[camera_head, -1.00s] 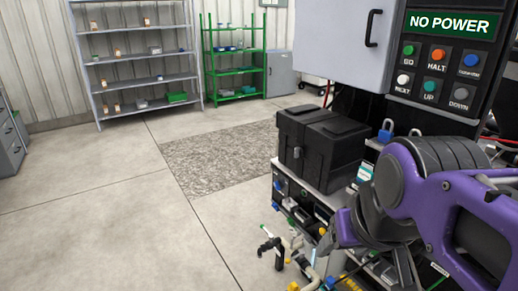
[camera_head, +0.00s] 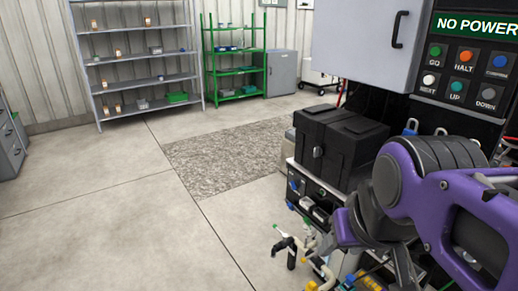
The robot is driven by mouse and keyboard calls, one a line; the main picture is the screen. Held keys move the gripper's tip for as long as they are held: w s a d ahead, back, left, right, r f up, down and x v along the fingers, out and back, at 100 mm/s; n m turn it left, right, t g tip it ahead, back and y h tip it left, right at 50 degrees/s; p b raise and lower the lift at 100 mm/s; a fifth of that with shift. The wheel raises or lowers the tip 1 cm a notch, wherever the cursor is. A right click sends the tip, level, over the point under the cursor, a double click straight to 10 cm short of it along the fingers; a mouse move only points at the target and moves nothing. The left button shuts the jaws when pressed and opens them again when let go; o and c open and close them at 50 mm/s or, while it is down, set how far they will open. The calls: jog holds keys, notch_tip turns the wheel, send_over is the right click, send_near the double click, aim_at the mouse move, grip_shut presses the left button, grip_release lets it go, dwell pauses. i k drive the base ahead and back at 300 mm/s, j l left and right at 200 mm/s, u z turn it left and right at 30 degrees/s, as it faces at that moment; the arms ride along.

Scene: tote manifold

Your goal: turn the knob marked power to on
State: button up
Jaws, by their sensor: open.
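A control panel with a green sign reading "NO POWER" (camera_head: 476,25) stands at the right, the sign cut off by the picture edge. Below it are labelled round buttons, among them a green GO (camera_head: 435,51), an orange HALT (camera_head: 467,56) and a teal UP (camera_head: 456,87). I cannot make out a knob marked power. My purple and dark grey arm fills the lower right. My gripper (camera_head: 375,252) points down in front of the console, open, with nothing seen between its fingers. The arm hides part of the console below the buttons.
A black case (camera_head: 340,146) sits on the console ledge, left of my arm. Pipes and valves (camera_head: 290,248) jut out below it. A grey cabinet door (camera_head: 362,45) is above. Grey shelves (camera_head: 142,65) and a green rack (camera_head: 236,60) stand behind. The floor (camera_head: 110,210) at left is clear.

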aim_at(294, 185)
jog(key=i+j, duration=0.1)
jog(key=j, duration=0.3)
jog(key=i+j+z, duration=0.1)
jog(key=j, duration=0.35)
jog(key=i+j, duration=0.25)
jog(key=j, duration=0.15)
jog(key=i+j+z, duration=0.1)
jog(key=i+j, duration=0.2)
